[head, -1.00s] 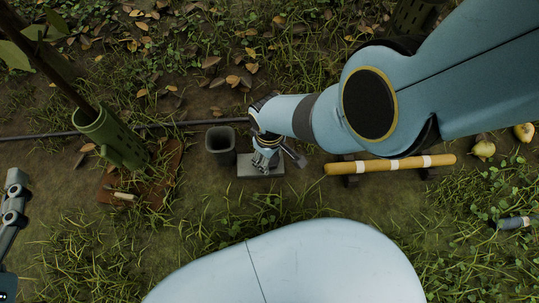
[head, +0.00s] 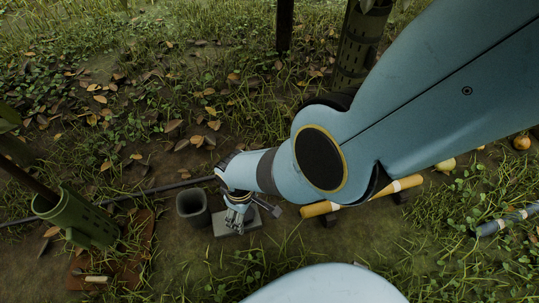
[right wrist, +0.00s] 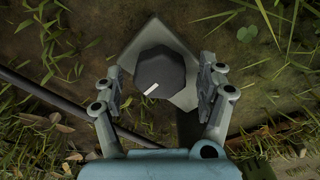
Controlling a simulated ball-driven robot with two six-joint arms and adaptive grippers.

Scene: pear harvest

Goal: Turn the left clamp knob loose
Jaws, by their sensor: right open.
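The clamp knob (right wrist: 160,75) is dark, faceted and has a white mark; it sits over a pale grey plate (right wrist: 187,98) in the right wrist view. My right gripper (right wrist: 162,83) is open, with one finger on each side of the knob and a visible gap to both. In the head view my right gripper (head: 238,218) is over a grey block (head: 254,224) on the ground, and it hides the knob there. Whether the fingertips are level with the knob I cannot tell. My left gripper is not in view.
A dark grey cup (head: 192,207) stands just left of the block. A yellow pole with white bands (head: 321,208) lies to the right. A green perforated tree guard (head: 77,219) and a brown plate (head: 143,238) are at left. A thin dark pipe (head: 150,190) runs behind.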

